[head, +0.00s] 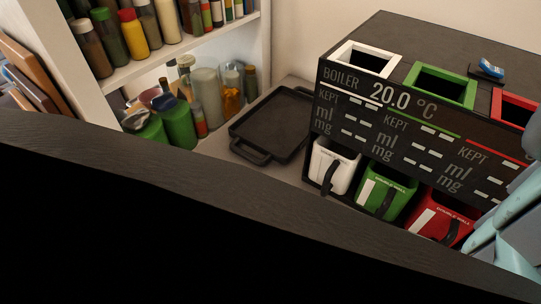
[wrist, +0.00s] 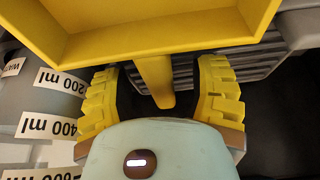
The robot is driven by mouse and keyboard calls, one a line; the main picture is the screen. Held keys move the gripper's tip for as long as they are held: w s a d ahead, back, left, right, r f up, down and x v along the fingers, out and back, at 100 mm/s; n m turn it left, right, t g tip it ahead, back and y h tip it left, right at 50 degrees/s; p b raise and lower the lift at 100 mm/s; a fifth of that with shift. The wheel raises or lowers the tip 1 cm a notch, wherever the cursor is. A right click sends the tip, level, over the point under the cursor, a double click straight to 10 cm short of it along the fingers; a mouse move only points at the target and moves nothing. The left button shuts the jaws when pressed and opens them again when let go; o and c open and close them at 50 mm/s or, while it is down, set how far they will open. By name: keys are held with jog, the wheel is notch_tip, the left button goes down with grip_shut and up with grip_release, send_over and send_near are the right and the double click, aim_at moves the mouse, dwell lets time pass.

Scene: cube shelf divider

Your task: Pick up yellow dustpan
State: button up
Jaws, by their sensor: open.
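The yellow dustpan (wrist: 170,40) fills the top of the wrist view. Its short, tapered handle points down between the two fingers of my gripper (wrist: 160,95). The fingers are open, with a visible gap on both sides of the handle. The far part of the pan is cut off by the frame. The dustpan does not show in the head view, where only pale blue parts of my arm appear at the right edge.
A grey container with white ml labels (wrist: 45,128) stands left of my gripper. A grey ribbed object lies behind the handle. The head view shows a boiler box (head: 430,110) with white, green and red bins, a black tray (head: 275,120) and a shelf of jars (head: 190,50).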

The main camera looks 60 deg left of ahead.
grip_shut()
dwell(0.3)
dwell(0.3)
jog(key=shift+r, duration=0.1)
